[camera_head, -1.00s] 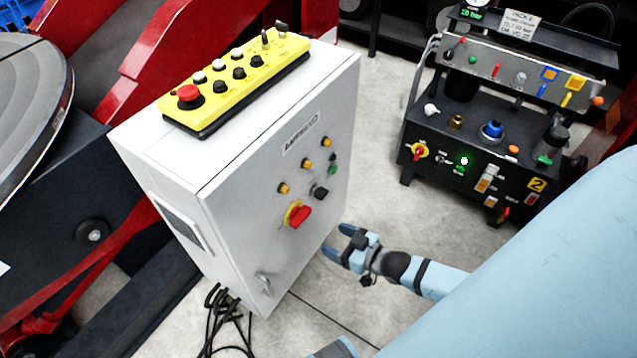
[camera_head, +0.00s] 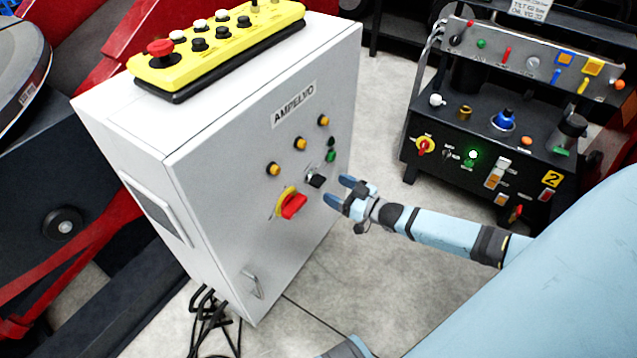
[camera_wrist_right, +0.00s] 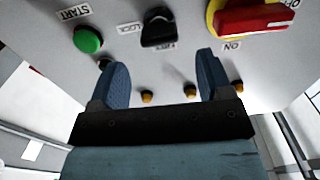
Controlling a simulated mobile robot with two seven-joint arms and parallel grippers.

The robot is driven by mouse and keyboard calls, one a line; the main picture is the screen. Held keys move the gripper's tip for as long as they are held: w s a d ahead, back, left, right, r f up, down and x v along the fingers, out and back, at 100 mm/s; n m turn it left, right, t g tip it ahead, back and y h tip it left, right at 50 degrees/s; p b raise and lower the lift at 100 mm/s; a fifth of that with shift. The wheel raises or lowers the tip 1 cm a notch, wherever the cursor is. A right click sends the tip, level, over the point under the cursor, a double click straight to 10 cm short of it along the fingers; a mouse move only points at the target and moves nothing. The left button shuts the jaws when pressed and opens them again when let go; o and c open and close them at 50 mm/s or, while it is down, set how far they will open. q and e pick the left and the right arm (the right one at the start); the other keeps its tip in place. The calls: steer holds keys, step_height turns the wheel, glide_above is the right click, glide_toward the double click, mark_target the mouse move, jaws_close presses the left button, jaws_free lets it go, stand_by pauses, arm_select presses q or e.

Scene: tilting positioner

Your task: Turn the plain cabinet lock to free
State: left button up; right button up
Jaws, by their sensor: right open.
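The plain cabinet lock is a black knob (camera_head: 316,181) on the white cabinet's (camera_head: 225,215) front face, right of a red rotary switch on a yellow plate (camera_head: 291,205). In the right wrist view the black knob (camera_wrist_right: 158,30) sits between labels that look like LOCK and FREE; I cannot tell which one it points at. My right gripper (camera_head: 339,191) is open and empty, just right of the knob and apart from it. In the right wrist view its spread fingers (camera_wrist_right: 160,70) point toward the panel, with the knob beyond the gap.
A green START button (camera_wrist_right: 88,39) and the red switch (camera_wrist_right: 255,18) flank the knob in the right wrist view. Several amber lamps (camera_head: 300,143) are above it. A yellow button box (camera_head: 215,45) lies on the cabinet. A black hydraulic unit (camera_head: 480,150) stands right; floor between is clear.

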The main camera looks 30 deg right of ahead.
mark_target(323, 183)
steer(key=b+x, duration=0.1)
steer(key=x, duration=0.4)
arm_select(q)
steer(key=shift+w+d+r+t+h, duration=0.25)
steer(key=shift+w+d+r+t, duration=0.1)
steer(key=shift+r, duration=0.25)
steer(key=shift+w+d+r+t+h, duration=0.25)
steer(key=shift+d+r+t, duration=0.1)
steer(key=shift+r, duration=0.2)
arm_select(e)
steer(key=shift+w+a, duration=0.3)
steer(key=shift+w, duration=0.4)
arm_select(q)
steer(key=shift+a, duration=0.1)
arm_select(e)
steer(key=c, duration=0.9)
